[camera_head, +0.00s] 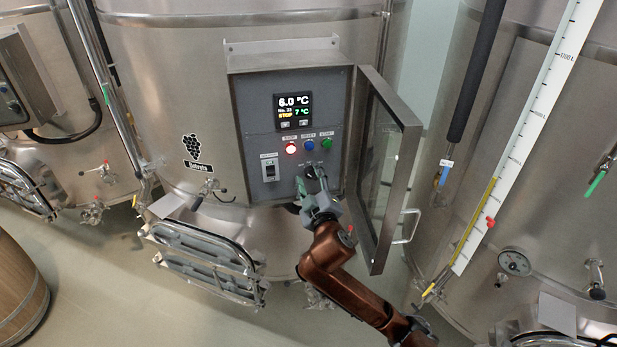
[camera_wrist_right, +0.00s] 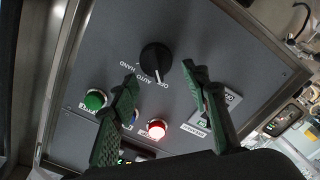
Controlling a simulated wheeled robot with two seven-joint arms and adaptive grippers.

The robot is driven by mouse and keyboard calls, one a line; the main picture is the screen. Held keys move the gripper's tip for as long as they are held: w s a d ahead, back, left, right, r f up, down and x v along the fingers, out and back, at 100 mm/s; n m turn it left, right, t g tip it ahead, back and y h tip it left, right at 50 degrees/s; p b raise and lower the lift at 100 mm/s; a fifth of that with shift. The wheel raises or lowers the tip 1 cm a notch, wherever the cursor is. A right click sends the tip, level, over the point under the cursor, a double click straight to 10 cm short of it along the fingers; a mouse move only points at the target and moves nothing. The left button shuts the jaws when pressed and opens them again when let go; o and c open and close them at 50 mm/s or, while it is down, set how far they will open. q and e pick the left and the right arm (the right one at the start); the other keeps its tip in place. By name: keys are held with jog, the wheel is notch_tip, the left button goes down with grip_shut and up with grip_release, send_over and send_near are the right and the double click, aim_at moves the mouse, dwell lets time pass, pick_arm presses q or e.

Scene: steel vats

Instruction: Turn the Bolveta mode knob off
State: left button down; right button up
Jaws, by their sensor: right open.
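The mode knob (camera_wrist_right: 155,60) is black and round with a white pointer mark, on a grey panel with OFF, AUTO and HAND labels. In the right wrist view its mark points down near OFF and AUTO; I cannot tell exactly which. My right gripper (camera_wrist_right: 160,73) is open and empty. Its green fingertips are spread to either side below the knob, with a visible gap to it. My left gripper is not in view.
The panel's glass door (camera_head: 405,165) stands open just right of my right arm. A lit red button (camera_head: 291,148), a blue button (camera_head: 309,145), a green button (camera_head: 327,143) and a breaker switch (camera_head: 270,169) are close by. A display (camera_head: 293,111) sits above.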

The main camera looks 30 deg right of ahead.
jog(key=shift+s, duration=0.1)
jog(key=v, duration=0.7)
jog(key=shift+s, duration=0.15)
